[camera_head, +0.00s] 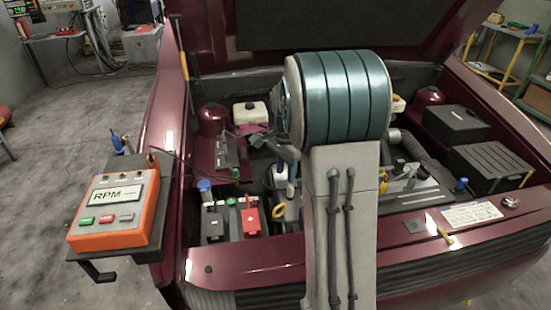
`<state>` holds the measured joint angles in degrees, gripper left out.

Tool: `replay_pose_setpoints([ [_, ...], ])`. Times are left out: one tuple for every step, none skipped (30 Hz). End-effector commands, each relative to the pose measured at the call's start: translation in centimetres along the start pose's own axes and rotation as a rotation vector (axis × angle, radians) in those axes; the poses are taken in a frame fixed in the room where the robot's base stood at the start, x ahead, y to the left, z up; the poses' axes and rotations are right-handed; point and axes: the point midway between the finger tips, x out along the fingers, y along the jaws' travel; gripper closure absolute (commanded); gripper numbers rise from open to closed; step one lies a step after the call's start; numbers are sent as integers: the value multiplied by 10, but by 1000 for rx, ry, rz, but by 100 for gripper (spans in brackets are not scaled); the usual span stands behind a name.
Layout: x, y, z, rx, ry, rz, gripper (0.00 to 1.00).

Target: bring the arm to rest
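My arm (343,215) rises from the bottom centre over the open engine bay of a dark red car. Its pale grey link carries two black cables and ends in a large teal ribbed joint (345,97). Grey-blue parts that look like my gripper (262,138) show just left of the joint, above the engine bay. The arm hides most of the gripper. I cannot tell whether its fingers are open or shut, or whether they touch anything.
An orange RPM box (113,211) sits on a dark side shelf at the left. A red-topped battery (250,217), a white-capped reservoir (251,112) and black boxes (490,165) crowd the bay. The raised hood (330,25) hangs behind. Grey floor (60,140) is open at left.

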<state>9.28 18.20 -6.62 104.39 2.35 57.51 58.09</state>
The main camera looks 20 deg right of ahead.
Motion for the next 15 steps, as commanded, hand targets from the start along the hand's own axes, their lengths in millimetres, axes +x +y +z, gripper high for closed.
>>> replay_pose_setpoints([
  [0, 0, 0, 0, 0, 0, 66],
  [0, 0, 0, 0, 0, 0, 66],
  [0, 0, 0, 0, 0, 0, 66],
  [0, 0, 0, 0, 0, 0, 66],
  [0, 0, 0, 0, 0, 0, 66],
  [-2, 1, 2, -9, 0, -3, 66],
  [-4, 2, 4, -23, 1, -6, 66],
  [-7, 5, 8, -42, 2, -10, 66],
  [-12, 8, 13, -74, 4, -17, 66],
  [-16, 11, 19, -104, 6, -23, 66],
  [-20, 15, 24, -138, 9, -30, 66],
  [-26, 22, 33, -189, 12, -39, 66],
  [-31, 27, 40, -231, 16, -47, 66],
  [-35, 32, 46, -274, 21, -55, 66],
  [-41, 40, 56, -334, 27, -66, 66],
])
